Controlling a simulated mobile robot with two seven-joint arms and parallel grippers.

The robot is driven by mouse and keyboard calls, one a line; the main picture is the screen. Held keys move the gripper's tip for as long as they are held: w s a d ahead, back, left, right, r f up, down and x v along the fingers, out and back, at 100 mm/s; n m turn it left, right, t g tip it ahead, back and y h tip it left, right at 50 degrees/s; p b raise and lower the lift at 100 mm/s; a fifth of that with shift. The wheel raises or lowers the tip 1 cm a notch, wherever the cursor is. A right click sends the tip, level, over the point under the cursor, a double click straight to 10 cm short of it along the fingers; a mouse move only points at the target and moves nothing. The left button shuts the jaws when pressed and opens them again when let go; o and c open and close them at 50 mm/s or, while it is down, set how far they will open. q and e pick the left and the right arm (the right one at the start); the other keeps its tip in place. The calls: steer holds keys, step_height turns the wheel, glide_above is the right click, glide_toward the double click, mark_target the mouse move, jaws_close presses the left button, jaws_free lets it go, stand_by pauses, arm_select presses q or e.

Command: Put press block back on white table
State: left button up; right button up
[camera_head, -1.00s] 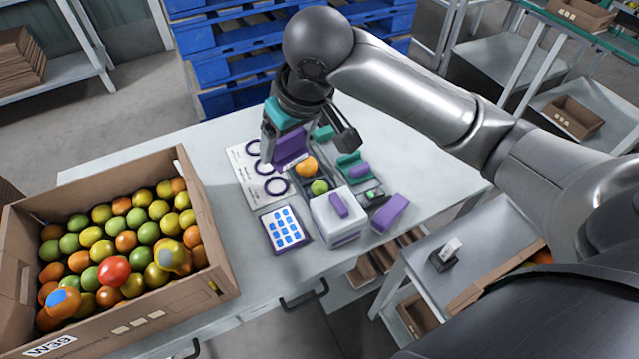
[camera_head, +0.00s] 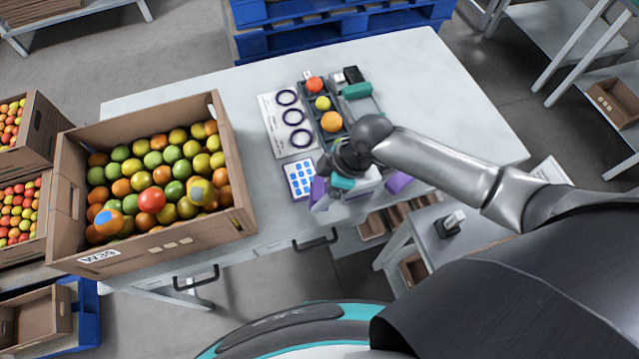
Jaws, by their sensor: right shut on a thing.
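My right gripper (camera_head: 336,188) is near the front edge of the white table (camera_head: 200,90). It is shut on the purple press block (camera_head: 318,192), which shows at its left side. The arm and wrist hide part of the block, and I cannot tell whether the block touches the table. A white box (camera_head: 350,206) stands right by the gripper, partly hidden by it. My left gripper is not in view.
A dark tray (camera_head: 318,136) holds red, yellow and orange tomatoes. A sheet with purple rings (camera_head: 274,122) and a blue-dotted card (camera_head: 288,178) lie left of it. Another purple block (camera_head: 397,184) is to the right. A tomato-filled carton (camera_head: 222,110) covers the table's left part.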

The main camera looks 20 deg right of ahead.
steer(key=shift+f+b, duration=2.25)
steer(key=shift+b, duration=0.2)
steer(key=shift+f+b, duration=1.05)
steer(key=shift+f, duration=0.75)
steer(key=shift+f, duration=0.3)
steer(key=o, duration=1)
steer(key=shift+c, duration=0.2)
steer(key=shift+c, duration=0.7)
steer(key=shift+o, duration=0.3)
steer(key=shift+w, duration=0.1)
steer(key=shift+d, duration=0.1)
